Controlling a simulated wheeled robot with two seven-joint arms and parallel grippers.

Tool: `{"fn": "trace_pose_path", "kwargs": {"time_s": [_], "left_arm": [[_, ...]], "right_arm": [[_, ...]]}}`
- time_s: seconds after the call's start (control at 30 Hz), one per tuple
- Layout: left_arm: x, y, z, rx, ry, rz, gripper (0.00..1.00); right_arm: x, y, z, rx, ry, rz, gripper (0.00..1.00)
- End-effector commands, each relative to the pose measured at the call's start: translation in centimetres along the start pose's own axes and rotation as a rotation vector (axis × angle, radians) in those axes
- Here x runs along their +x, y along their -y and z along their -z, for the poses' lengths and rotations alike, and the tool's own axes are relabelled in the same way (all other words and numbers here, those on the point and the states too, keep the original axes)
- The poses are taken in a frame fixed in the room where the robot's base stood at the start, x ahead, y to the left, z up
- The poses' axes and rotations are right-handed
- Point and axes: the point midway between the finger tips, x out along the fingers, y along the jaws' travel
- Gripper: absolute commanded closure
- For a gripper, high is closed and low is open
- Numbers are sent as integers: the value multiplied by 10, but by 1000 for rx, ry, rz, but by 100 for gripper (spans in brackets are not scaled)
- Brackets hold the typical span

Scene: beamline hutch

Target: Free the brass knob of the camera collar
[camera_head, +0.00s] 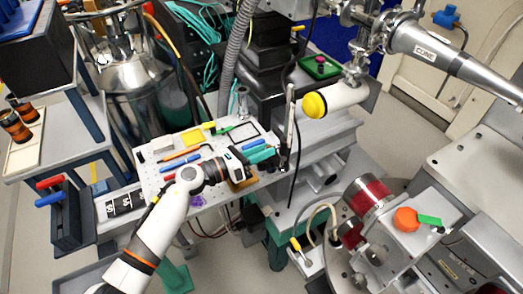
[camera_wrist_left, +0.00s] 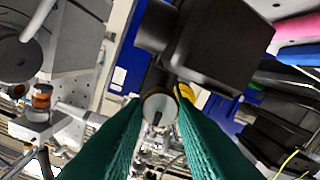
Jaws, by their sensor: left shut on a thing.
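My left gripper (camera_head: 272,153) reaches over the cluttered bench from the left, its teal fingers close to a dark upright post (camera_head: 285,140). In the left wrist view its two green fingers (camera_wrist_left: 159,106) close from both sides on a small round knob (camera_wrist_left: 158,107). The knob has a pale end face with a dark slot, and a brass-coloured edge shows beside it. A black, boxy camera body (camera_wrist_left: 220,42) sits just above the knob. In the head view the knob is too small and too covered by the fingers to make out. My right gripper is not in view.
Pens, tools and small blocks lie on the grey bench (camera_head: 150,184). A white cylinder with a yellow cap (camera_head: 315,105) juts out behind the gripper. Red cylinders (camera_head: 370,193) and an orange cap (camera_head: 405,219) stand at lower right. A metal dewar (camera_head: 135,85) stands behind the bench.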

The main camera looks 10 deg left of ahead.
Motion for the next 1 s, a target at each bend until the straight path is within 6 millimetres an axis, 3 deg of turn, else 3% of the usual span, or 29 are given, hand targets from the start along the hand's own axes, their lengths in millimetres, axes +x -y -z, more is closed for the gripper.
{"fn": "trace_pose_path", "kwargs": {"time_s": [0.2,0.53,0.57,0.67,1.0], "left_arm": [[0,0,2,-270,4,1,99],[0,1,0,-306,1,1,99],[0,1,0,-306,0,1,71],[0,1,0,-306,0,1,55],[0,2,-1,-305,2,2,54]], "right_arm": [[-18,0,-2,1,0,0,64],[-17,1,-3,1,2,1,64],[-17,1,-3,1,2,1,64],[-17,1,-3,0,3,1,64],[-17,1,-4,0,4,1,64]]}}
